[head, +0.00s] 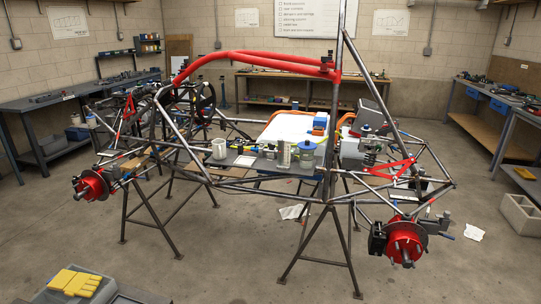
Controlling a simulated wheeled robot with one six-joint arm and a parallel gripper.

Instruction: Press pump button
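A tube chassis (330,130) stands on trestles in the middle of the head view. On a dark tray (232,160) inside its frame sit a pale cylinder (219,148), a metal cylindrical part (284,154) and a clear container with a blue top (307,153). A larger white body (290,127) with a blue block (321,122) at its right end is behind them. I cannot tell which of these parts is the pump, and no button can be made out at this size. My gripper is not in view.
Black trestles (338,252) and red brake hubs (405,242) stick out around the chassis. A grey surface (50,290) with yellow gloves (75,283) is at the bottom left. Workbenches (85,95) line the walls. Papers (474,232) lie on the floor; the front middle floor is clear.

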